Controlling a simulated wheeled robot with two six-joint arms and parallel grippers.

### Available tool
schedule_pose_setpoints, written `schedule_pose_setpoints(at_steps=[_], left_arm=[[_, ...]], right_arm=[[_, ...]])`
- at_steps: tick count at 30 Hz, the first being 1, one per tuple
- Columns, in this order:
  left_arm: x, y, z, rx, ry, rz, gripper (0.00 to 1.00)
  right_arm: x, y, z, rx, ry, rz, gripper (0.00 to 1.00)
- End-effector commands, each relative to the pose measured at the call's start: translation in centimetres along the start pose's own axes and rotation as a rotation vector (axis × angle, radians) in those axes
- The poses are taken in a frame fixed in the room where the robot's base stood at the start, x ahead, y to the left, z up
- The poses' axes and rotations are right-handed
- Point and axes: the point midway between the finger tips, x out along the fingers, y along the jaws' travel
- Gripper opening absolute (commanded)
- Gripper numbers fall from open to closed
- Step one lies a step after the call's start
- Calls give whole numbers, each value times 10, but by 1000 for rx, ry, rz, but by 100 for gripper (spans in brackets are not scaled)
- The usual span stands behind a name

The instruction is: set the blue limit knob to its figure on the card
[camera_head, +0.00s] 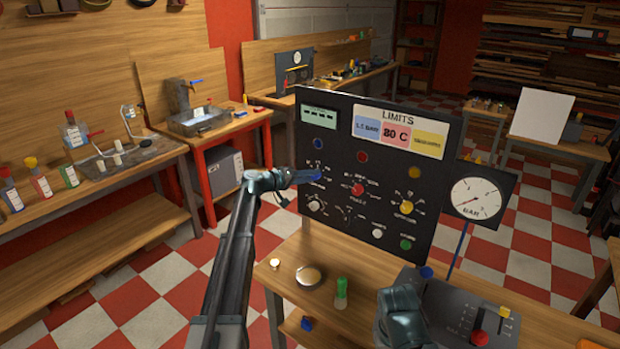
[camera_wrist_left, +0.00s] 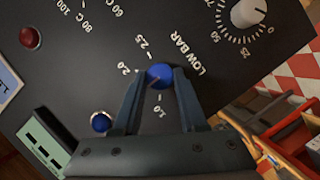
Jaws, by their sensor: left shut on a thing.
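The blue limit knob (camera_wrist_left: 160,75) sits on the black panel (camera_head: 285,150), by the words LOW BAR. My left gripper (camera_wrist_left: 158,80) is shut on it, one finger each side; in the head view the gripper (camera_head: 312,176) covers most of it. A thin line on the knob points to the lower left in the wrist view, between 2.0 and 1.0; the left finger hides the marks there. The LIMITS card (camera_head: 400,132) has a blue field that seems to read 1.5 BAR, a red one with 80 C and a yellow one too small to read. My right arm's end is low centre, its fingers unclear.
The panel also has a red knob (camera_head: 357,189), a yellow knob (camera_head: 406,207), lamps and a small display (camera_head: 318,114). A BAR gauge (camera_head: 476,198) stands to its right. A green-topped bottle (camera_head: 341,292) and a round disc (camera_head: 308,276) are on the bench.

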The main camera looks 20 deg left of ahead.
Motion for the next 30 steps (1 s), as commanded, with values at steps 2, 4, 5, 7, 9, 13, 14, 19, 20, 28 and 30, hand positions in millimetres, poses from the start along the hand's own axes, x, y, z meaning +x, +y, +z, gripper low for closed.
schedule_pose_setpoints(at_steps=[2, 4, 5, 7, 9, 13, 14, 19, 20, 28, 30], left_arm=[[0, 0, 1, 1, -3, -2, 0], [0, 0, 1, 1, -3, -2, 0], [0, 0, 1, 2, -3, -2, 0], [0, 0, 1, 2, -3, -2, 0], [0, 0, 1, 2, -3, -2, 52], [0, 0, 1, 1, -2, -1, 72], [0, 0, 1, 1, -2, -1, 72], [0, 0, 0, 1, -1, -1, 72], [0, 0, 0, 1, -1, -1, 72], [-30, 2, 0, 0, 1, -2, 72], [-46, 2, 0, 0, 1, -2, 72]], right_arm=[[0, 0, 0, 0, 0, 0, 50], [0, 0, 0, 0, 0, 0, 50], [0, 0, 0, 0, 0, 0, 50], [0, 0, 0, 0, 0, 0, 50], [0, 0, 0, 0, 0, 0, 50], [0, 0, 0, 0, 0, 0, 50], [0, 0, 0, 0, 0, 0, 50], [0, 0, 0, 0, 0, 0, 50], [0, 0, 0, 0, 0, 0, 50], [-8, 1, 0, 0, 0, 0, 50], [-12, 1, 1, 0, 0, 0, 50]])
